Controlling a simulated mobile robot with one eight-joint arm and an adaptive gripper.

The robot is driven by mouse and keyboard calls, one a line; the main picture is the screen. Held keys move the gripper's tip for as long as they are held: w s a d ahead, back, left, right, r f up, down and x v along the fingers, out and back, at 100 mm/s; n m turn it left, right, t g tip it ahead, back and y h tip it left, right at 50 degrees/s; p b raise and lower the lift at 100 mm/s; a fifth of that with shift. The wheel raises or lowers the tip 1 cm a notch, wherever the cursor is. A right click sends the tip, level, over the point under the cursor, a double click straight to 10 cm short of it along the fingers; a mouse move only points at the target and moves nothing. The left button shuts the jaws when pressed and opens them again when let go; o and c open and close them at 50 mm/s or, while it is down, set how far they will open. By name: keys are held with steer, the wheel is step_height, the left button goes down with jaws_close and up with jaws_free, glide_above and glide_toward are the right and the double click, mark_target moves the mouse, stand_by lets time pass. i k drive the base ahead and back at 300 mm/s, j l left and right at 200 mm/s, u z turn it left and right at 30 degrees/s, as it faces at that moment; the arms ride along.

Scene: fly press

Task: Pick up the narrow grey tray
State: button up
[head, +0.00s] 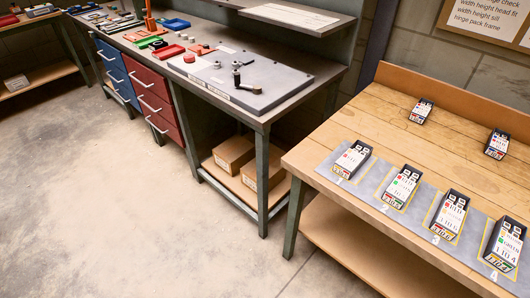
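I cannot pick out the narrow grey tray with certainty. Small trays and parts lie along the back part of the long dark bench (300,72), among them a green tray (150,43), a red tray (169,52) and a blue tray (176,24). Some greyish items (112,22) lie at the far left end of that bench, too small to tell apart. My gripper is not in view.
A wooden table (375,110) at right holds several labelled dark boxes, some on a grey mat (325,168). Open concrete floor (110,200) lies in front.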

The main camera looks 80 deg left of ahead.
mark_target(353, 158)
steer(key=u, duration=2.2)
steer(key=i+j+z, duration=0.15)
steer(key=j+z, duration=0.3)
steer(key=j, duration=0.5)
steer(key=j+z, duration=0.45)
steer(key=j, duration=0.45)
